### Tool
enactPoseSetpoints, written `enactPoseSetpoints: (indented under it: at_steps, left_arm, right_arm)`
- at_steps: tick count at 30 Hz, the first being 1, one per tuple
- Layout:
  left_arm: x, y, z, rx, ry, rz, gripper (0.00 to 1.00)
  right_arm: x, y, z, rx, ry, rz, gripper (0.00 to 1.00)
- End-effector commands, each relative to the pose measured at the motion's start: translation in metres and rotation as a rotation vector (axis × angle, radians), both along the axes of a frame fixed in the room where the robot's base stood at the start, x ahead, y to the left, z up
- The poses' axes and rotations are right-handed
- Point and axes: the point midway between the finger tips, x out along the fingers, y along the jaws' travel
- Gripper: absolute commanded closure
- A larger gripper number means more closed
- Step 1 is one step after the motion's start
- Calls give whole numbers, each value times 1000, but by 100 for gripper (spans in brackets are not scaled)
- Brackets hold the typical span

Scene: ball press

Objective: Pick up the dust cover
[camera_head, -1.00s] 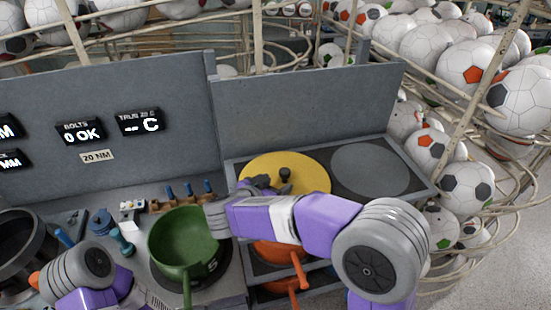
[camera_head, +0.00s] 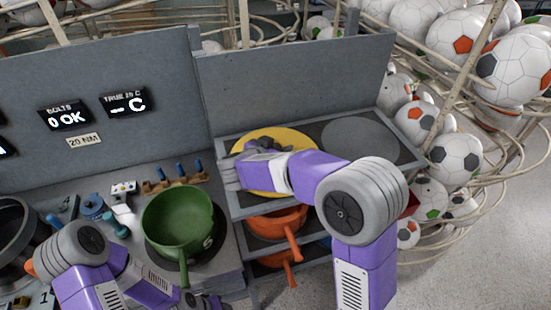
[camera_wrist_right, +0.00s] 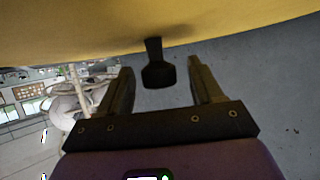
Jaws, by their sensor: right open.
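The dust cover appears to be the yellow disc (camera_head: 275,187) lying on the top shelf of the rack at the right. My right arm crosses over it and hides much of it, including its black knob, in the head view. In the right wrist view the yellow disc (camera_wrist_right: 90,25) fills the top, and its black knob (camera_wrist_right: 157,68) stands between the fingers, with gaps at both sides. My right gripper (camera_wrist_right: 160,78) is open there.
A grey disc (camera_head: 360,142) lies right of the yellow one. Orange pans (camera_head: 272,222) sit on lower shelves. A green pan (camera_head: 178,215) stands on the bench at left. Grey panels (camera_head: 300,85) rise behind, and a rack of footballs (camera_head: 455,160) stands at right.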

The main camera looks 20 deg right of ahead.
Motion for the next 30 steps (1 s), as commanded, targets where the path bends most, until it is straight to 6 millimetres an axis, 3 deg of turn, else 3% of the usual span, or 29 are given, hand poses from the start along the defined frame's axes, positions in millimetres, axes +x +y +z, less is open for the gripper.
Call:
enactPoseSetpoints:
  at_steps: [2,13,23,30]
  left_arm:
    - [0,0,0,0,0,0,57]
    - [0,0,0,0,0,0,57]
    - [0,0,2,0,0,0,57]
    - [0,0,11,0,0,0,57]
  right_arm:
    - [0,0,0,0,0,0,42]
    - [0,0,0,0,0,0,99]
    - [0,0,8,1,-4,0,100]
    - [0,1,54,3,-7,-1,100]
